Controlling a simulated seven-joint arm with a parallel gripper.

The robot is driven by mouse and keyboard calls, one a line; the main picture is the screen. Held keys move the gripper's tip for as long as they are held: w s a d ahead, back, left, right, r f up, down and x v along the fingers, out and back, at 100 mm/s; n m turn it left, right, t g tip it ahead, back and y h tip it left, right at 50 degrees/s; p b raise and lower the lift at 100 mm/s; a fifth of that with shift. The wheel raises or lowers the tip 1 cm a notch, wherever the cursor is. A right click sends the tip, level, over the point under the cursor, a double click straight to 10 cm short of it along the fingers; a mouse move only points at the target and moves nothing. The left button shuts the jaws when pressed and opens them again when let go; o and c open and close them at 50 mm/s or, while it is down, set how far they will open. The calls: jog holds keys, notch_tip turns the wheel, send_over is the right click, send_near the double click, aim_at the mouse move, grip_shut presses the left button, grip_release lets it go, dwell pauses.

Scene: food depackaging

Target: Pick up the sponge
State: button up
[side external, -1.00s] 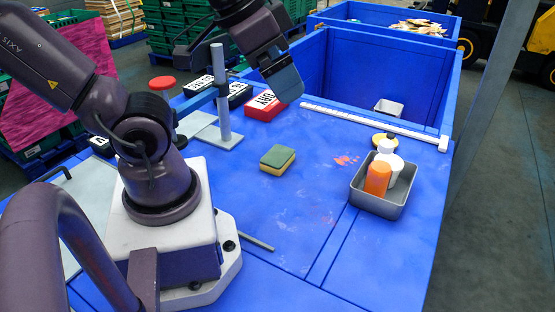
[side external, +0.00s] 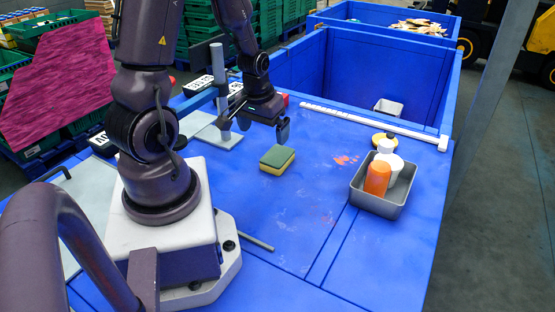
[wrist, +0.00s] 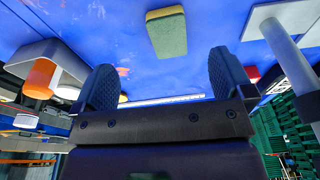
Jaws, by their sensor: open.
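The sponge (side external: 277,160), green on top with a yellow layer below, lies flat on the blue table. In the wrist view the sponge (wrist: 168,34) shows beyond the fingertips, between them and slightly to the right of the picture's middle. My gripper (side external: 283,130) is just behind the sponge in the side view, low over the table and apart from it. In the wrist view my gripper (wrist: 164,72) has its two dark fingers spread wide, with nothing between them.
A grey metal tray (side external: 377,208) with an orange-and-white bottle (side external: 377,178) stands to the right. A metal post (side external: 220,85) on a flat base stands left of my gripper. A deep blue bin (side external: 375,70) opens behind. The table in front of the sponge is mostly clear.

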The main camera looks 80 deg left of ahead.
aim_at(280, 152)
jog(key=w+a+f, duration=0.2)
jog(key=f, duration=0.2)
jog(key=w+a+f+t+y, duration=0.1)
jog(key=w+a+f, duration=0.1)
jog(key=f, duration=0.2)
jog(key=w+a+f+y, duration=0.1)
jog(key=w+a+f, duration=0.1)
jog(key=f, duration=0.3)
jog(key=shift+a+n+t, duration=0.3)
jog(key=shift+a+t, duration=0.05)
jog(key=shift+t, duration=0.05)
jog(key=c, duration=1)
jog(key=shift+r, duration=0.15)
notch_tip(280, 152, up, 10)
jog(key=shift+f, duration=0.1)
